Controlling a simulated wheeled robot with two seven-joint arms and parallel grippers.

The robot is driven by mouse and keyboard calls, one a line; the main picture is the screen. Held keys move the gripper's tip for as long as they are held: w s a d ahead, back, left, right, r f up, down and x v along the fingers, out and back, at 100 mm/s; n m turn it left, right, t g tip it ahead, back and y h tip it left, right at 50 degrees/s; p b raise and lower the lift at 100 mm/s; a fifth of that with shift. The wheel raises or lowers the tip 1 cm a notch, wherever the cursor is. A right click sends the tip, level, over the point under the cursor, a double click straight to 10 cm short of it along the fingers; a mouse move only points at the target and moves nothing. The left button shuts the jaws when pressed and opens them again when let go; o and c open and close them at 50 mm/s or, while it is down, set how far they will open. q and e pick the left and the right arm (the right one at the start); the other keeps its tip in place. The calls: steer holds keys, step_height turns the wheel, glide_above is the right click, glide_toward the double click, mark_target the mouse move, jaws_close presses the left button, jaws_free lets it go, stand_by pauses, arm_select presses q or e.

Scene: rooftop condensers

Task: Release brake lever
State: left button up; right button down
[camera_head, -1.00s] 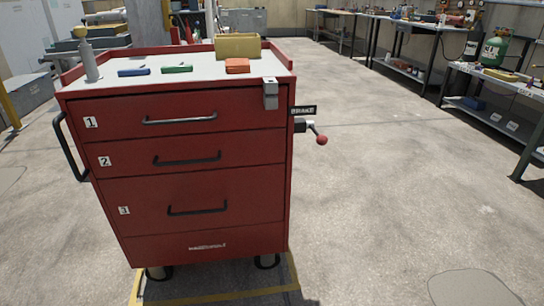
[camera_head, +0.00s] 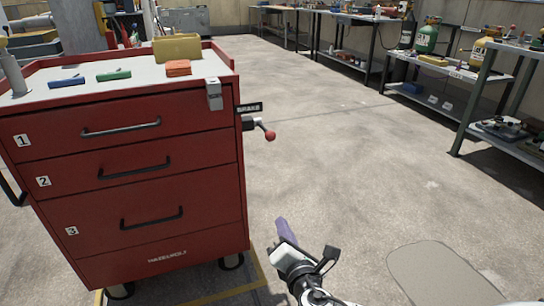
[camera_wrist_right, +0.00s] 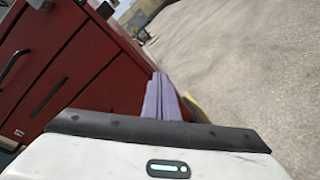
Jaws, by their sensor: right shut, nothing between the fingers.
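The brake lever (camera_head: 263,130) sticks out from the right side of the red tool cart (camera_head: 125,226), below a black BRAKE label (camera_head: 249,108). It has a short dark arm and a red ball knob (camera_head: 270,135). My right gripper (camera_head: 282,226) is low in front of the cart's right side, below the lever and apart from it. Its purple fingers are together and empty; they also show in the right wrist view (camera_wrist_right: 162,97), beside the red drawers. The lever is not seen in the wrist view. My left gripper is not in view.
A grey latch (camera_head: 214,95) sits at the cart's top right corner. Blue, green and orange items and a yellow box (camera_head: 177,48) lie on the cart top. Workbenches (camera_head: 440,68) line the right. The concrete floor right of the cart is clear.

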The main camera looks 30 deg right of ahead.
mark_target(264, 130)
steer(key=w+d+r+n+t, duration=0.2)
steer(key=w+r+n+t, duration=0.2)
steer(key=r+n, duration=0.3)
steer(key=shift+n, duration=0.7)
steer(key=shift+w+d+r, duration=0.1)
